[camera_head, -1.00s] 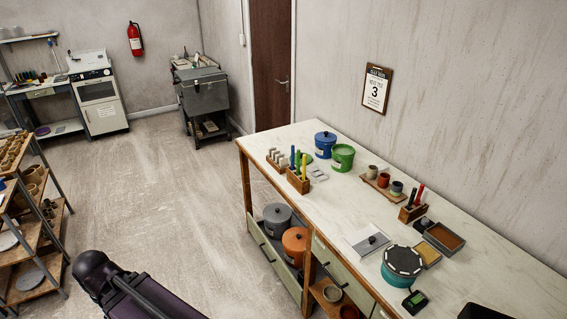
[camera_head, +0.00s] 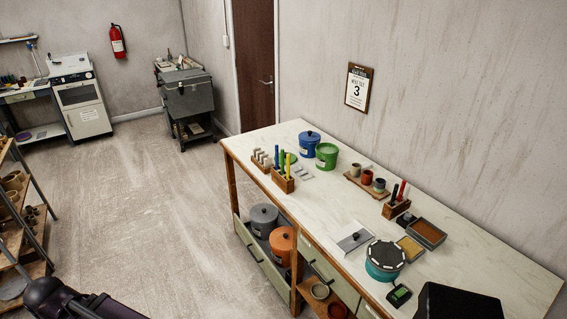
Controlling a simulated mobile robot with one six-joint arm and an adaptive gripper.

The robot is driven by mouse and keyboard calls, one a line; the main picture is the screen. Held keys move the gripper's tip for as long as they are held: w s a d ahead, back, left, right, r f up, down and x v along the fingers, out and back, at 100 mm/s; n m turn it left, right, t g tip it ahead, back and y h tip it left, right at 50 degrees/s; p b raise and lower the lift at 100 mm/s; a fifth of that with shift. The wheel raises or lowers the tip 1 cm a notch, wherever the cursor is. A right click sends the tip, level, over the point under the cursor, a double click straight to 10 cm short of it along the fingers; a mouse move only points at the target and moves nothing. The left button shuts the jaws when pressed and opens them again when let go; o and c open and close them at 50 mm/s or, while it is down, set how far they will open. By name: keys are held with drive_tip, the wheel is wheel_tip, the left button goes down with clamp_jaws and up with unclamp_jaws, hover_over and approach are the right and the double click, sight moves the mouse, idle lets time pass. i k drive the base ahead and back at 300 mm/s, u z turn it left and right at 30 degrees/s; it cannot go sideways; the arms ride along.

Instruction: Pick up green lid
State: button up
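The green lid (camera_head: 290,158) lies flat on the white worktop, partly hidden behind the wooden tool holder. It is left of the open green bucket (camera_head: 327,156) and in front of the blue bucket (camera_head: 309,144), which has its lid on. My gripper is not clearly in view; only a dark part of my arm shows at the bottom left.
The wooden tool holder (camera_head: 283,179) with upright coloured tools stands in front of the lid. A small block rack (camera_head: 261,161) and pale tray (camera_head: 300,173) are close by. A black shape (camera_head: 455,302) covers the near worktop corner. Floor left of the bench is clear.

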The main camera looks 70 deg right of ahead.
sight(293, 157)
drive_tip(key=z, duration=0.05)
drive_tip(key=i, duration=3.25)
drive_tip(key=u, duration=1.15)
drive_tip(key=k, duration=0.1)
drive_tip(key=z, duration=3.35)
